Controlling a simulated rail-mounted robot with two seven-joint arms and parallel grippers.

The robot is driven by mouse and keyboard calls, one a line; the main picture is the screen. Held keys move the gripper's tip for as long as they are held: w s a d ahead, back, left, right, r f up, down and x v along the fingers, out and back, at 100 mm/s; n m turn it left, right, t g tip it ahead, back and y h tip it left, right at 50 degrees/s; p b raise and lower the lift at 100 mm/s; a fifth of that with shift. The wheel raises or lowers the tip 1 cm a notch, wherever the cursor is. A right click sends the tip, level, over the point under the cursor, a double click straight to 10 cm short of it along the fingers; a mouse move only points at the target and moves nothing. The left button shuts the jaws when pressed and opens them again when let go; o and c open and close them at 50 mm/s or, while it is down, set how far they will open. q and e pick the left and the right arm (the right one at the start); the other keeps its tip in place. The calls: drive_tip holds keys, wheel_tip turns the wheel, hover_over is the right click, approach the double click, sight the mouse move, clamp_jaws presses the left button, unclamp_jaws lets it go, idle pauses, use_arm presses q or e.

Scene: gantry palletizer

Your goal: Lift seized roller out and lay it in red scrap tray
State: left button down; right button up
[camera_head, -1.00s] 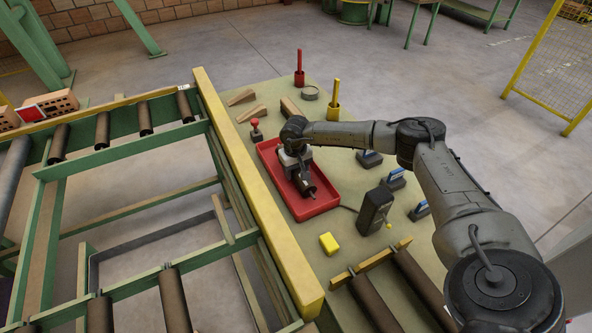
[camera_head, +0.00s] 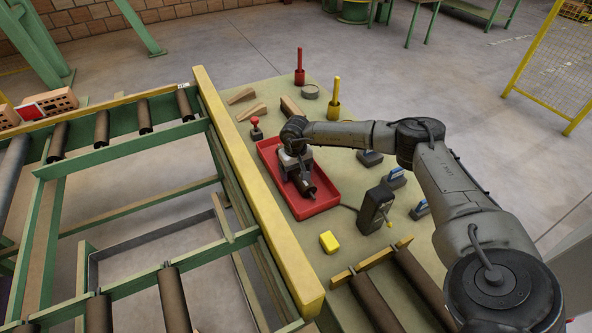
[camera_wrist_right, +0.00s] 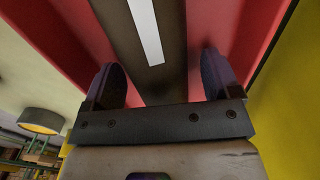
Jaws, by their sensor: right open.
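The red scrap tray (camera_head: 322,204) lies on the olive bench top, and its red floor also shows in the right wrist view (camera_wrist_right: 215,25). A dark brown roller (camera_wrist_right: 125,35) with a pale strip along it lies in the tray, running between my right fingers. My right gripper (camera_head: 305,187) is low over the tray and hides most of the roller in the head view. In the right wrist view the gripper's fingers (camera_wrist_right: 160,88) are open, one on each side of the roller, with gaps beside it. My left gripper is not in view.
A yellow beam (camera_head: 252,190) borders the green conveyor frame, which holds several rollers, left of the tray. A yellow block (camera_head: 329,242), a black box (camera_head: 376,209) and blue-handled tools (camera_head: 393,178) stand nearby.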

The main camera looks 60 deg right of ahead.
drive_tip(key=shift+f, duration=0.1)
wheel_tip(320, 180, up, 14)
drive_tip(key=p, duration=0.2)
drive_tip(key=shift+p, duration=0.35)
